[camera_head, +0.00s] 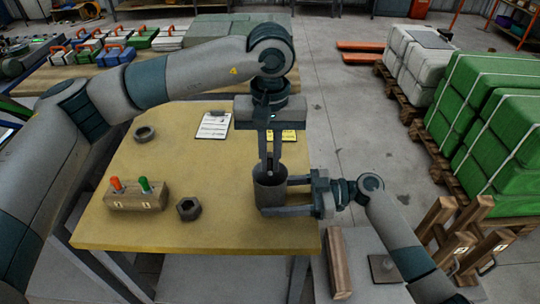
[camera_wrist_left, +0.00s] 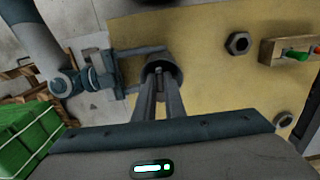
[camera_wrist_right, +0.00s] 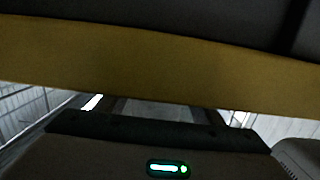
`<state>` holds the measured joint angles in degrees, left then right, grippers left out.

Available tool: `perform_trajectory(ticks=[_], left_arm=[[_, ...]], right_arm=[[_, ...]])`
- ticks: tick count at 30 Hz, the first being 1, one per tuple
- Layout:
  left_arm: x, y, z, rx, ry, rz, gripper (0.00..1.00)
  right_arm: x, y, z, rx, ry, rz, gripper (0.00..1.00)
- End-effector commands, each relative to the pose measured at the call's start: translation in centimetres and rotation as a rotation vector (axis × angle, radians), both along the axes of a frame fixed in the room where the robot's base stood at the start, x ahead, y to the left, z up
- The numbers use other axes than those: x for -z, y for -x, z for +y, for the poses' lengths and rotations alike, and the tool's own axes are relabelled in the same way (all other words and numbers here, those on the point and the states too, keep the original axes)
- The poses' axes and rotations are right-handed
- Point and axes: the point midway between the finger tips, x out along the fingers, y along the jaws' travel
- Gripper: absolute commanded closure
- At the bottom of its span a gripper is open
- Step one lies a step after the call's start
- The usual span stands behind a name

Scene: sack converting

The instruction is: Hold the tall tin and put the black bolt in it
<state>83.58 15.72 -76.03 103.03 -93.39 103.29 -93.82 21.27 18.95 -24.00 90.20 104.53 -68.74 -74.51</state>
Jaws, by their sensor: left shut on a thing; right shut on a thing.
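The tall grey tin (camera_head: 267,200) stands upright near the right side of the yellow table. My right gripper (camera_head: 276,195) is shut around it from the right, one finger on each side. My left gripper (camera_head: 270,165) points straight down at the tin's mouth, its fingers close together. It is shut on the black bolt, a small dark piece (camera_wrist_left: 159,71) between the fingertips, mostly hidden by the fingers. In the left wrist view the fingertips lie over the tin's opening (camera_wrist_left: 178,66). The bolt's depth in the tin is unclear. The right wrist view shows neither tin nor bolt.
On the yellow table (camera_head: 220,175) are a dark hex nut (camera_head: 189,208), a grey ring (camera_head: 145,133), a wooden block (camera_head: 135,198) with orange and green pegs, a clipboard (camera_head: 213,125) and a yellow card (camera_head: 284,135). A wooden bar (camera_head: 338,262) lies right of the table.

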Motion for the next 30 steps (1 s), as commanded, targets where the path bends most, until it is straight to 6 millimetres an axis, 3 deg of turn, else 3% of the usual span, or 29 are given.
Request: perform_trajectory(ticks=[15, 16, 17, 30], left_arm=[[-0.01, 0.07, -0.03, 0.000, 0.000, 0.000, 1.00], [-0.01, 0.07, -0.03, 0.000, 0.000, 0.000, 0.83], [-0.01, 0.07, -0.03, 0.000, 0.000, 0.000, 0.81], [-0.01, 0.07, -0.03, 0.000, 0.000, 0.000, 0.81]], right_arm=[[-0.02, -0.01, 0.00, 0.000, 0.000, 0.000, 0.51], [-0.02, -0.01, 0.00, 0.000, 0.000, 0.000, 0.51], [-0.02, 0.00, 0.00, 0.000, 0.000, 0.000, 0.51], [-0.02, -0.01, 0.00, 0.000, 0.000, 0.000, 0.51]])
